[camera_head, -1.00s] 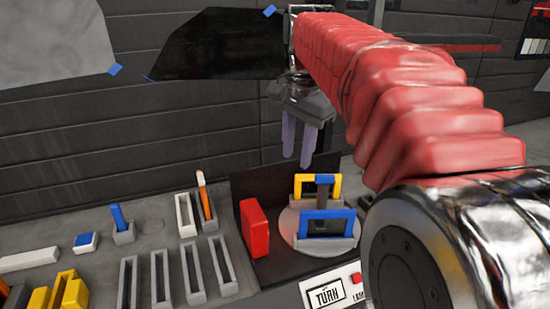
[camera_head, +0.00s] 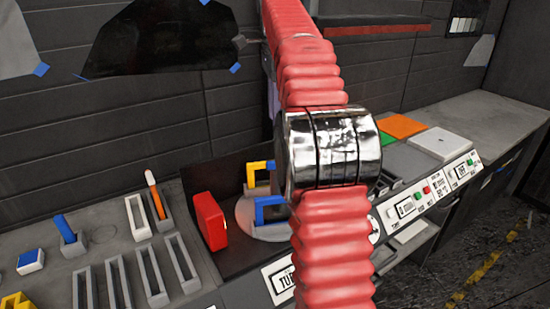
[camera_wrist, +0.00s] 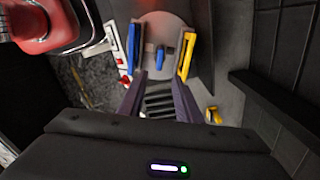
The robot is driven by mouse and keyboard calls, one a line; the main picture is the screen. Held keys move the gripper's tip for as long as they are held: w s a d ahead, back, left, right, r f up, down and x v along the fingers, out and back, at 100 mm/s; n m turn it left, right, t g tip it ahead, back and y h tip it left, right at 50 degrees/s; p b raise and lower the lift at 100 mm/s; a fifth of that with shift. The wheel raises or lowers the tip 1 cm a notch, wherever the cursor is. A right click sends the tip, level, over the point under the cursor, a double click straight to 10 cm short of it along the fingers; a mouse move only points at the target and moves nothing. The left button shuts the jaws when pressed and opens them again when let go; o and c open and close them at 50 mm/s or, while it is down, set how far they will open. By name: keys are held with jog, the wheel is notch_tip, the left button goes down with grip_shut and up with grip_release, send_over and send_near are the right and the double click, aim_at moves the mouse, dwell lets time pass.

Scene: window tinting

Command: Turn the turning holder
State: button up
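The turning holder is a pale round disc (camera_head: 244,214) on the bench, carrying a yellow frame (camera_head: 251,174) and a blue frame (camera_head: 258,212). My arm hides its right part in the head view. In the wrist view the disc (camera_wrist: 165,24) lies beyond my fingers, with the blue frame (camera_wrist: 132,48) on the left, the yellow frame (camera_wrist: 187,56) on the right and a small blue piece between them. My gripper (camera_wrist: 158,90) is open, with two purple fingers apart and nothing seen between them. In the head view it is mostly hidden behind my arm.
A red block (camera_head: 209,221) stands left of the disc. A partly covered label plate (camera_head: 283,281) is on the bench front. Grey slotted holders (camera_head: 150,272) stand further left. Orange (camera_head: 404,126) and white (camera_head: 440,144) pads lie right. Dark film (camera_head: 170,38) hangs on the wall.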

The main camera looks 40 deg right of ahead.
jog(key=shift+f, duration=0.1)
jog(key=shift+f, duration=6.8)
jog(key=shift+c, duration=0.4)
grip_shut()
jog(key=shift+a, duration=0.15)
